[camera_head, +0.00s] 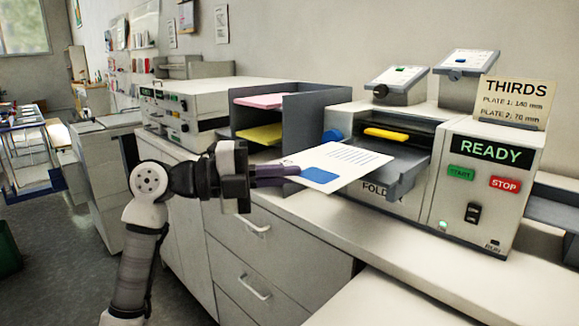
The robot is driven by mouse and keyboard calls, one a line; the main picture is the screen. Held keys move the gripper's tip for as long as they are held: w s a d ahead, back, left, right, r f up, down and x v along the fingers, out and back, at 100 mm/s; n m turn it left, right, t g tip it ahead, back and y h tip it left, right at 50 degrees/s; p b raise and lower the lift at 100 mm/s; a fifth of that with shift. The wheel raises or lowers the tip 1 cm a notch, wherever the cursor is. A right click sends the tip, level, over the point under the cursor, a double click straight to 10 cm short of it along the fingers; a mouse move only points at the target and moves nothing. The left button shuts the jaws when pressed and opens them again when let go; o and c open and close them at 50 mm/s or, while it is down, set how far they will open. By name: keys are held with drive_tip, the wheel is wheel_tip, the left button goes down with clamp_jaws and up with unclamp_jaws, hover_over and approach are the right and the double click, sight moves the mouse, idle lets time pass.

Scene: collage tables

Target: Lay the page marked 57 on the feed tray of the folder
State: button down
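A white page (345,158) with lines of print and a blue block is in the middle of the view. No number can be read on it. My gripper (292,170) is shut on its left edge and holds it about level. The page's right part overlaps the grey feed tray (408,182) of the folder (440,190); I cannot tell whether it touches the tray. The page hides much of the tray. The folder's display reads READY, with a green START and a red STOP button below it.
A dark sorter (300,122) with a pink and a yellow sheet stands left of the folder. Another machine (180,110) is farther left. A THIRDS card (515,100) stands on the folder. The counter front (400,250) is clear.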

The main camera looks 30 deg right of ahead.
drive_tip(key=shift+w+d, duration=0.1)
drive_tip(key=shift+d, duration=0.55)
drive_tip(key=w+d, duration=0.1)
drive_tip(key=d, duration=0.2)
drive_tip(key=w+d+f, duration=0.1)
drive_tip(key=d, duration=0.2)
drive_tip(key=w+d+p, duration=0.1)
drive_tip(key=d, duration=0.2)
drive_tip(key=shift+w+d+f, duration=0.25)
drive_tip(key=shift+d+f, duration=0.1)
drive_tip(key=shift+d, duration=0.05)
drive_tip(key=shift+f, duration=0.45)
drive_tip(key=c, duration=1.6)
unclamp_jaws()
drive_tip(key=b+v, duration=0.3)
drive_tip(key=v, duration=1)
drive_tip(key=shift+a, duration=0.35)
